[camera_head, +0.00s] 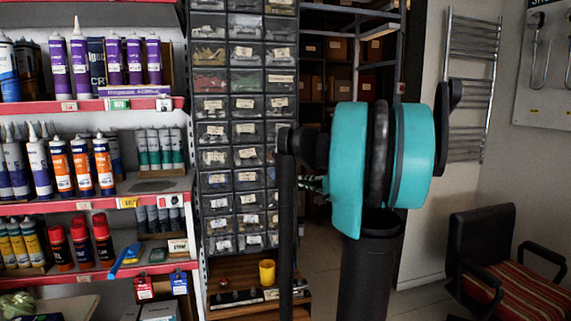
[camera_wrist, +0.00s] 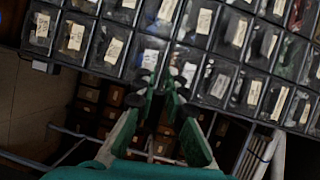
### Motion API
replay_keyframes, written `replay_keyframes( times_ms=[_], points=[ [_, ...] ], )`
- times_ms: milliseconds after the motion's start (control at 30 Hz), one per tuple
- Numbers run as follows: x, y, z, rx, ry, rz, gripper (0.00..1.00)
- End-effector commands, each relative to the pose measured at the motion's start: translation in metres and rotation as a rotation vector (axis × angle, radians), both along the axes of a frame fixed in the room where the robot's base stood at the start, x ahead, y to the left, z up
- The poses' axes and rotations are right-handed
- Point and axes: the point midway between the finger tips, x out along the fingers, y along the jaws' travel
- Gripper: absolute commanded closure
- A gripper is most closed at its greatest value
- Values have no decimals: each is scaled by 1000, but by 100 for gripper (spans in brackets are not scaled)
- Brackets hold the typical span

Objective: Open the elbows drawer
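The drawer cabinet (camera_head: 246,130) is a tall black rack of clear-fronted drawers with small pale labels. The labels are too small to read, so I cannot tell which drawer is the elbows drawer. All visible drawers look shut. In the wrist view the drawer fronts (camera_wrist: 150,55) appear tilted, across the top and right. My gripper (camera_wrist: 158,82) has green fingers with dark tips, which point at the lower drawers with a gap between them. It looks open and empty. In the head view my gripper (camera_head: 312,184) is mostly hidden behind my teal arm, near the cabinet's right edge.
Red-edged shelves (camera_head: 90,205) with tubes and bottles stand left of the cabinet. A yellow cup (camera_head: 267,272) sits on a low wooden shelf below. Behind my arm is a rack with boxes (camera_head: 335,48). A chair (camera_head: 510,265) stands at the right.

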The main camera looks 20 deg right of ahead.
Motion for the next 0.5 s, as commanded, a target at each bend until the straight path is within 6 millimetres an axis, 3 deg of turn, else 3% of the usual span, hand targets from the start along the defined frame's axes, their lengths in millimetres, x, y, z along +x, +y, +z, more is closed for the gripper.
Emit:
replay_keyframes(
  times_ms=[33,100,200,367,500],
  points=[
    [5,-17,12,35,-24,-26,89],
    [9,-30,24,74,-49,-47,89],
    [13,-38,32,98,-65,-60,89],
    [28,-32,33,102,-67,-57,89],
    [51,-21,33,100,-66,-56,89]
  ],
)
